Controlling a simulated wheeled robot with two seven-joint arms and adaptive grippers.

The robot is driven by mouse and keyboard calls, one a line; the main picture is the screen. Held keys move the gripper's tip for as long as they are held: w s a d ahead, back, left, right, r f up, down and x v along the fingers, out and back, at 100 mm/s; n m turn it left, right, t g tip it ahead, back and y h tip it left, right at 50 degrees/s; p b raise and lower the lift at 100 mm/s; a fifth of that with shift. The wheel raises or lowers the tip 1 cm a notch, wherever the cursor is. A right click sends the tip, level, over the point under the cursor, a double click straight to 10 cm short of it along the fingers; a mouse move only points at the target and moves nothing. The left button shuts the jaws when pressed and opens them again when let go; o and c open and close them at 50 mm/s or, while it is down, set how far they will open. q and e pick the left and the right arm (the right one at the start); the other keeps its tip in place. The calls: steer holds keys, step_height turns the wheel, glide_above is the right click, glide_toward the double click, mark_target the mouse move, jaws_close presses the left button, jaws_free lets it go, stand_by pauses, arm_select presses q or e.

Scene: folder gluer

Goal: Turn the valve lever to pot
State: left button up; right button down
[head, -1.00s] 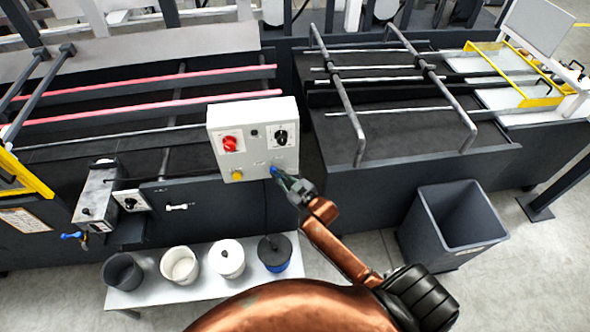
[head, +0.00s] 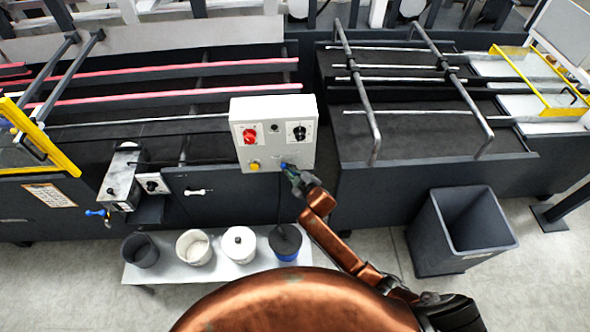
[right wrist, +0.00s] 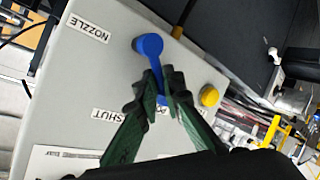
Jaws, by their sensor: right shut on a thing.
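The blue valve lever (right wrist: 150,52) sits on the front of a light grey control box (head: 243,122). In the right wrist view its round hub shows, and its arm runs down between my right fingers. My right gripper (right wrist: 158,88) is shut on the lever's arm. In the head view the gripper (head: 288,170) is at the box's lower edge. A "NOZZLE" label (right wrist: 88,28) and a "SHUT" label (right wrist: 109,115) are on the panel. A label starting "PO" (right wrist: 163,112) shows partly behind the fingers, near the lever's end. My left gripper is out of view.
A yellow button (head: 254,166), a red knob (head: 249,136) and a black knob (head: 299,133) are on the same box. Several pots stand on a low bench (head: 215,272) below. A grey bin (head: 428,236) stands at the right. Another blue-handled valve (head: 96,212) is at the left.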

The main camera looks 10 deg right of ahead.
steer(key=shift+f, duration=0.1)
steer(key=c, duration=2)
jaws_free()
steer(key=shift+c, duration=0.2)
steer(key=shift+s, duration=0.1)
steer(key=v, duration=1.2)
